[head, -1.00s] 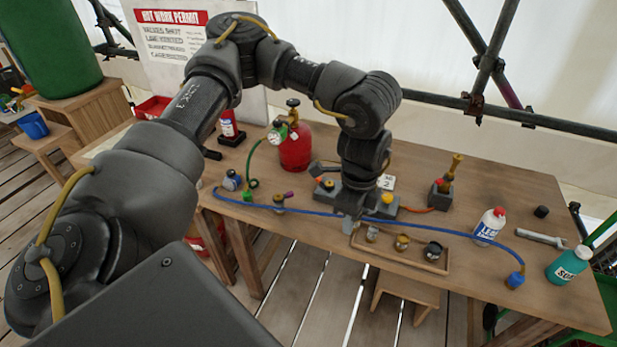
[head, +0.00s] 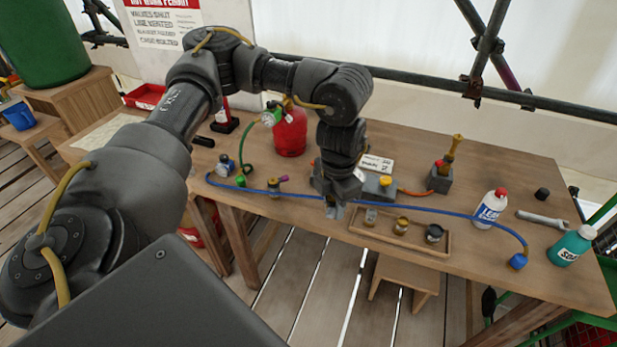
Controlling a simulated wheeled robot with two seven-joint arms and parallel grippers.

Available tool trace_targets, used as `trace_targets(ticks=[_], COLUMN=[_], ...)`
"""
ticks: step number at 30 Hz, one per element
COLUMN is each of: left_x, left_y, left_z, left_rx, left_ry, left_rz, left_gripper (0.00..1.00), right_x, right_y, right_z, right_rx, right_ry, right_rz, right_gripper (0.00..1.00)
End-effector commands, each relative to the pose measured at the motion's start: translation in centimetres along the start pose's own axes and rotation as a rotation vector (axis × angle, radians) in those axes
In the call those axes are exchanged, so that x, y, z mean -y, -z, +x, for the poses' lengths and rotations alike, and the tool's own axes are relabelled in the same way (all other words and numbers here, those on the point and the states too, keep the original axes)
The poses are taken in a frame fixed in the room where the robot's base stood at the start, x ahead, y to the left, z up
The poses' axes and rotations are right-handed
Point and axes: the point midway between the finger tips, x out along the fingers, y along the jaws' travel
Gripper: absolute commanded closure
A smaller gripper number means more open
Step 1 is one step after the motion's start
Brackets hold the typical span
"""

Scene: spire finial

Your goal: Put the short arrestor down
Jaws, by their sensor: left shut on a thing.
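My left gripper (head: 334,208) points down at the table's front edge, just left of the wooden tray (head: 443,250). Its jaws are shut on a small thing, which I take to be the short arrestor. The jaws and the arm hide nearly all of it, so its shape cannot be made out. The tray holds a small pale fitting (head: 370,216), a brass fitting (head: 401,226) and a dark-topped fitting (head: 433,233). My right gripper is not in view.
A blue hose (head: 460,212) runs across the table (head: 490,262) beside the gripper. A red cylinder (head: 290,135), a grey block with a yellow knob (head: 385,182), a brass torch piece on a block (head: 441,180), a white bottle (head: 490,208) and a teal bottle (head: 571,245) stand around.

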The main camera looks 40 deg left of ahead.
Motion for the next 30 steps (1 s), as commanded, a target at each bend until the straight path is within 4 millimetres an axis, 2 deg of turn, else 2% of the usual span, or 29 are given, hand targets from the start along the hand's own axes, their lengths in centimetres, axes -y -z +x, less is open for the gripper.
trace_targets(ticks=[4, 7, 16, 21, 25, 30], left_x=[-0.4, -1.7, -9.4, -11.9, -13.0, -13.4], left_y=[0.0, -0.1, -0.8, -1.1, -1.3, -1.4], left_z=[0.1, 0.6, 4.1, 7.2, 8.7, 9.3], left_rx=[0.000, -0.003, -0.004, -0.005, -0.003, -0.001], left_ry=[0.001, 0.002, 0.001, 0.000, -0.001, 0.000], left_rz=[0.002, -0.003, -0.010, -0.003, 0.000, 0.002], left_gripper=[1.00, 1.00, 1.00, 1.00, 1.00, 1.00], right_x=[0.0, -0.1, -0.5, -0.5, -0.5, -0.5], right_y=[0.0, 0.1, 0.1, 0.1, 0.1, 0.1], right_z=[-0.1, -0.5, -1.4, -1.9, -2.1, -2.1], right_rx=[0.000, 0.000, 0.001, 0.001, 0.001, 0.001], right_ry=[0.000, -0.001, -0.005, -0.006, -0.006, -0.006], right_rz=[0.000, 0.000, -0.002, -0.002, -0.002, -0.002], right_gripper=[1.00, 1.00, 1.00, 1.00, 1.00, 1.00])
